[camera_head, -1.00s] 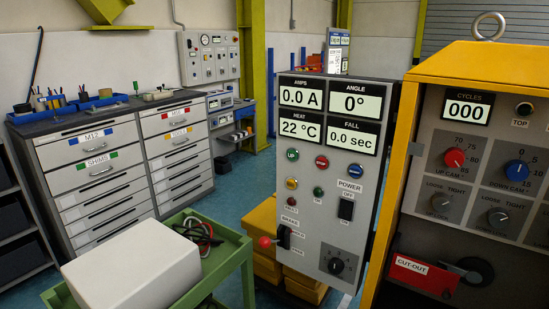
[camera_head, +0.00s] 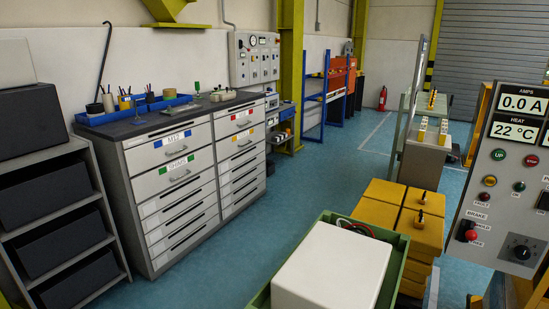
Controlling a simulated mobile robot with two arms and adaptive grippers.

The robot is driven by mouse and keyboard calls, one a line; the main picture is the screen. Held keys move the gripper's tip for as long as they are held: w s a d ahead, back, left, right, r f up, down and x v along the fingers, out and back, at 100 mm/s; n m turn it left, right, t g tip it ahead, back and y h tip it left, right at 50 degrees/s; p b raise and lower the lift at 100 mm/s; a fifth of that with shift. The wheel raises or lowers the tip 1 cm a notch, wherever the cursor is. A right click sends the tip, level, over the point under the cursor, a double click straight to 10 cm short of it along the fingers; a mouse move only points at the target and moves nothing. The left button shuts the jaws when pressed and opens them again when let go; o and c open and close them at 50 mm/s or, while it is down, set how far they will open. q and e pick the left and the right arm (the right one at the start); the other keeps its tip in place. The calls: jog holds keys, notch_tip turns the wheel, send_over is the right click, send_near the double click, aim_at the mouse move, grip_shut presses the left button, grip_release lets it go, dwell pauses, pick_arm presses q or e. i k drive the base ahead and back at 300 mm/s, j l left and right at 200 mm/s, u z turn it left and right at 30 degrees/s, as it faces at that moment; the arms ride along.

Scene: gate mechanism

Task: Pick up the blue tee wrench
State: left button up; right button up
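Neither of my grippers is in view.
A green cart (camera_head: 396,258) with a white box (camera_head: 332,268) stands in front. Yellow blocks (camera_head: 422,230) and a control panel (camera_head: 510,180) are at the right. A dark shelf (camera_head: 50,215) is at the left. Blue floor (camera_head: 250,225) is clear before the cabinet.

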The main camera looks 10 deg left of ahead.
aim_at(141, 95)
jog(key=i+j+z, duration=0.1)
jog(key=j+z, duration=0.3)
jog(key=j, duration=0.3)
jog(key=j+z, duration=0.35)
jog(key=j, duration=0.35)
jog(key=k+j+z, duration=0.15)
jog(key=j+z, duration=0.25)
jog(key=j, duration=0.3)
jog(key=i+j+u, duration=0.1)
jog(key=j+u, duration=0.25)
jog(key=j, duration=0.4)
